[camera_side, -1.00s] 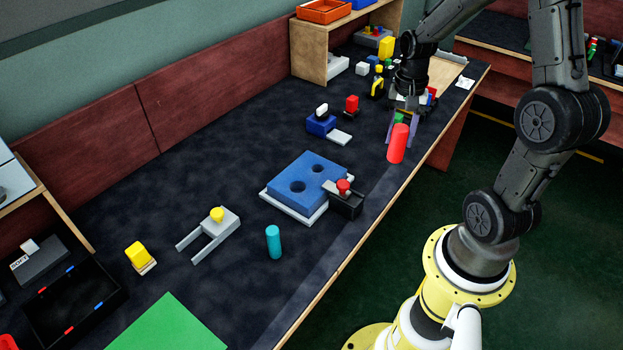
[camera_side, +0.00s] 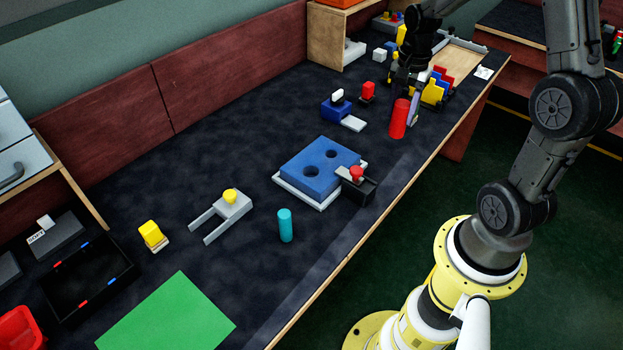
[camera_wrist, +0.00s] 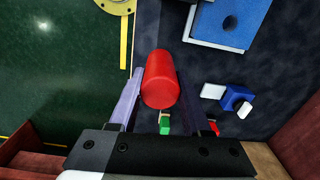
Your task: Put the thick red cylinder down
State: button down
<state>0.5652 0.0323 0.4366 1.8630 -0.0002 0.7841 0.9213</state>
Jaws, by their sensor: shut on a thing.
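The thick red cylinder (camera_side: 399,119) is near the table's right edge in the side view, roughly upright with a slight tilt. It fills the middle of the wrist view (camera_wrist: 160,78). My gripper (camera_side: 413,108) is shut on it, with a pale purple finger on either side in the wrist view (camera_wrist: 160,98). The cylinder sticks out past the fingertips. I cannot tell whether its lower end touches the dark tabletop (camera_side: 250,140).
A blue block with two holes (camera_side: 318,162) lies on a grey plate nearer the camera. A teal cylinder (camera_side: 285,226) stands in front of it. A small blue piece (camera_side: 336,109) and a red block (camera_side: 368,91) stand left of my gripper. Yellow pieces (camera_side: 432,94) are behind it.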

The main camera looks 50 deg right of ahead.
jog(key=w+a+f+n, duration=0.2)
jog(key=w+a+f, duration=0.1)
jog(key=w+a, duration=1.25)
jog(key=shift+s+a+f, duration=0.1)
jog(key=shift+s+f, duration=0.05)
jog(key=shift+f, duration=1.55)
jog(key=shift+s+a+f, duration=0.1)
jog(key=shift+s+f, duration=0.1)
jog(key=shift+f, duration=1.5)
jog(key=shift+s+a+f, duration=0.1)
jog(key=shift+s+f, duration=0.05)
jog(key=shift+f, duration=1.55)
jog(key=shift+f, duration=0.1)
jog(key=shift+c, duration=1.8)
grip_release()
